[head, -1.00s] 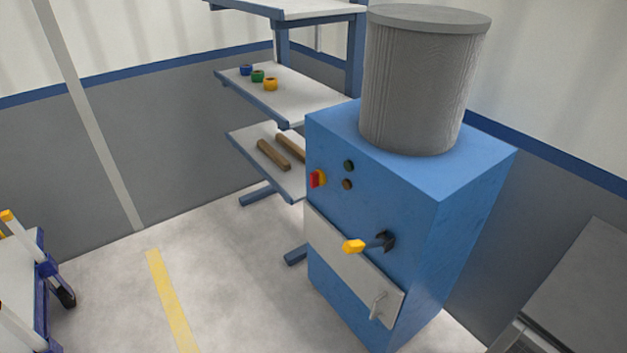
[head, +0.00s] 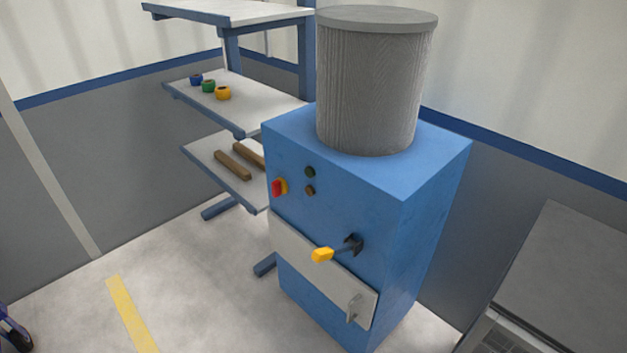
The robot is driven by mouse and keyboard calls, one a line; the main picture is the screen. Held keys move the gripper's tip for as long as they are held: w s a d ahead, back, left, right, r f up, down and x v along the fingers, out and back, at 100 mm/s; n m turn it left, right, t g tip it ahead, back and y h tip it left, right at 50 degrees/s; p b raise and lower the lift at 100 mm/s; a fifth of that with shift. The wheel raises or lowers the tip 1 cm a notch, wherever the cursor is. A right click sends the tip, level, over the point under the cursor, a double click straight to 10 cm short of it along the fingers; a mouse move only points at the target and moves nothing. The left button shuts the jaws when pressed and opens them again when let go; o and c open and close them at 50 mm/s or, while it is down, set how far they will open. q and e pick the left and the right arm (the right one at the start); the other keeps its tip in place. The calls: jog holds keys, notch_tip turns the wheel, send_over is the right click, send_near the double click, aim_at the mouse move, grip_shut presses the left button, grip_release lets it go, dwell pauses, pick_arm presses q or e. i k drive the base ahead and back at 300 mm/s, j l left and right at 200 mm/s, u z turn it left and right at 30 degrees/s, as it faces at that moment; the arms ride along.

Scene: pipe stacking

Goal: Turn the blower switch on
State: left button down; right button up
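The blower is a blue cabinet (head: 415,240) with a large grey ribbed cylinder (head: 375,85) on top. Its front face carries a red and yellow rotary switch (head: 279,187) at the upper left. A dark green button (head: 310,172) and a brownish button (head: 310,190) sit to the right of the switch. A lever with a yellow grip (head: 322,255) sticks out lower on the face, from a black mount. Which of these is the blower switch is not labelled. Neither of my grippers shows in the head view.
A blue-framed shelf (head: 240,92) behind the cabinet holds several tape rolls and two brown bars (head: 233,165). A grey-topped unit (head: 575,270) stands at the right. A dark wheel (head: 17,338) shows at the lower left. Floor in front, with a yellow stripe (head: 131,318), is clear.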

aim_at(280, 186)
jog(key=i+j+z, duration=0.2)
jog(key=j+z, duration=0.2)
jog(key=i+j+z, duration=0.2)
jog(key=j, duration=0.2)
jog(key=j+z, duration=0.3)
jog(key=j, duration=0.6)
jog(key=i+j, duration=0.1)
jog(key=j, duration=0.6)
jog(key=i+j, duration=0.15)
jog(key=j, duration=0.6)
jog(key=i+j+z, duration=0.1)
jog(key=j, duration=0.6)
jog(key=i+j, duration=0.1)
jog(key=j, duration=0.65)
